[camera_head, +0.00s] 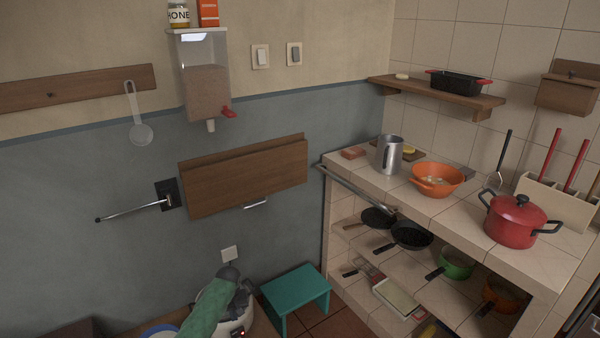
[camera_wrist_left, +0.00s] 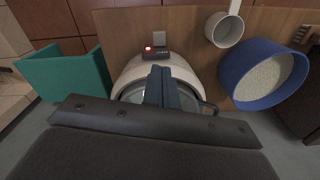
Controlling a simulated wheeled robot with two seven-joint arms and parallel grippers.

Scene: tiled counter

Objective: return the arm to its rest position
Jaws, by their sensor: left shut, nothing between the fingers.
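My left arm, in a green sleeve (camera_head: 207,310), comes in at the bottom of the head view. My left gripper (camera_head: 230,273) is dark and sits above a white round cooker (camera_head: 238,325), partly covering it. In the left wrist view the gripper's fingers (camera_wrist_left: 160,75) are together with nothing between them, in front of the cooker (camera_wrist_left: 185,72). The cooker has a lit red light on a dark panel. Whether the fingers touch the cooker cannot be told. My right gripper is not in view.
A teal stool (camera_head: 296,296) stands right of the cooker. A blue-rimmed bowl (camera_wrist_left: 262,75) and a white ladle-like cup (camera_wrist_left: 224,29) lie on the wooden surface (camera_wrist_left: 105,25). The tiled counter (camera_head: 465,215) at right holds a red pot (camera_head: 516,222) and an orange colander (camera_head: 437,184).

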